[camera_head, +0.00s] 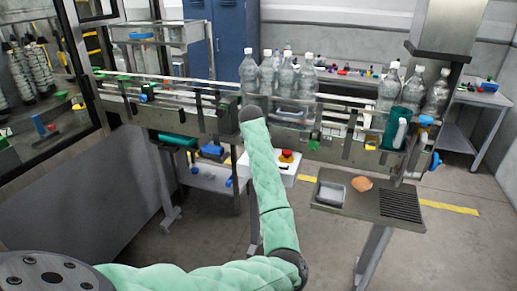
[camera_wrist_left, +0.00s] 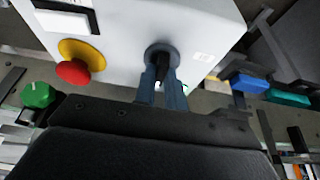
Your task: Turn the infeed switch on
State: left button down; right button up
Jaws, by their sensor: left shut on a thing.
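A white control box (camera_wrist_left: 125,25) fills the top of the left wrist view. It also shows below the conveyor in the head view (camera_head: 276,170). It carries a black rotary switch (camera_wrist_left: 160,50) with a dark round base and a small white mark, and a red mushroom button (camera_wrist_left: 73,72) on a yellow collar. My left gripper (camera_wrist_left: 162,80) is shut on the switch's knob, one blue-grey finger on each side. The fingers partly hide the knob. In the head view my left arm's green sleeve reaches over the box and hides the switch. My right gripper is not in view.
A conveyor (camera_head: 185,92) with clear bottles (camera_head: 250,72) runs behind the box. A green knob (camera_wrist_left: 38,95) and a blue part (camera_wrist_left: 249,83) flank the gripper. A small table (camera_head: 365,207) with a metal tray (camera_head: 331,194) stands to the right.

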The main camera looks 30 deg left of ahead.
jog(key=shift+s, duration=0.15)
pick_arm(q)
jog(key=c, duration=1.5)
grip_release()
jog(key=shift+o, duration=0.2)
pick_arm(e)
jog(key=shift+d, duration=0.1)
pick_arm(q)
jog(key=shift+r, duration=0.15)
jog(key=b+v, duration=0.2)
jog(key=v, duration=0.3)
jog(key=shift+s+r+b, duration=0.15)
jog(key=shift+r+b, duration=0.05)
jog(key=shift+b, duration=0.1)
jog(key=shift+v, duration=0.95)
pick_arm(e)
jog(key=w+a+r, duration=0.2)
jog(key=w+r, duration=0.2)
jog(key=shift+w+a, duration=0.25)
